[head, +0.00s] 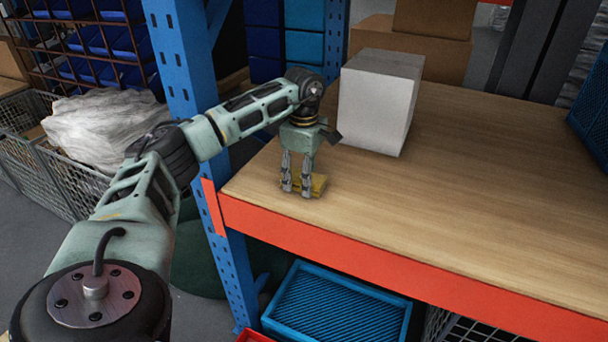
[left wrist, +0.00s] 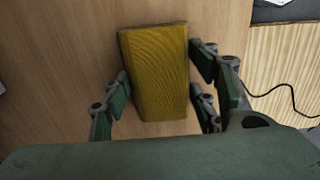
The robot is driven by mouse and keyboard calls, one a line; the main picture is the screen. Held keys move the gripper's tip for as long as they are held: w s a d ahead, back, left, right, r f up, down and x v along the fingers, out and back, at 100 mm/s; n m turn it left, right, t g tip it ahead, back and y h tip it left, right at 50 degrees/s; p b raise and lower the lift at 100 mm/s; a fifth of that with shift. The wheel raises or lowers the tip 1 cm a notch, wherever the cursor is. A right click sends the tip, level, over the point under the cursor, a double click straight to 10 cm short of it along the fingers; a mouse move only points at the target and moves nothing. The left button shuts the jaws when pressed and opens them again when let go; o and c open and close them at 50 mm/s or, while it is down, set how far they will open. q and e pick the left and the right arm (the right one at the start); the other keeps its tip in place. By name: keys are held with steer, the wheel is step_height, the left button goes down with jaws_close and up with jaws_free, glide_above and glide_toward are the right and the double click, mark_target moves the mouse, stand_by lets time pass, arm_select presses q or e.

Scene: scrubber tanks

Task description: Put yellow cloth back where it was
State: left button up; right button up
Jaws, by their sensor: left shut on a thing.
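The yellow cloth (head: 318,185) is a small folded block on the wooden shelf top, close to its front left corner. In the left wrist view the cloth (left wrist: 157,72) lies between the fingers, its ribbed top facing the camera. My left gripper (head: 297,190) points straight down over the cloth and is shut on it, with the fingertips low at the shelf surface. The fingers hide part of the cloth in the head view. I cannot tell whether the cloth touches the wood or is just above it. My right gripper is not in view.
A white box (head: 375,105) stands on the wooden shelf (head: 470,180), right of and behind my left gripper. Cardboard boxes (head: 430,45) are behind it. A blue upright (head: 185,60) rises left of the shelf. A blue crate (head: 335,305) is below.

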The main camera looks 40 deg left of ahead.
arm_select(q)
steer(key=o, duration=1.1)
step_height(320, 180, up, 12)
steer(key=shift+r+b, duration=0.15)
steer(key=shift+b, duration=0.35)
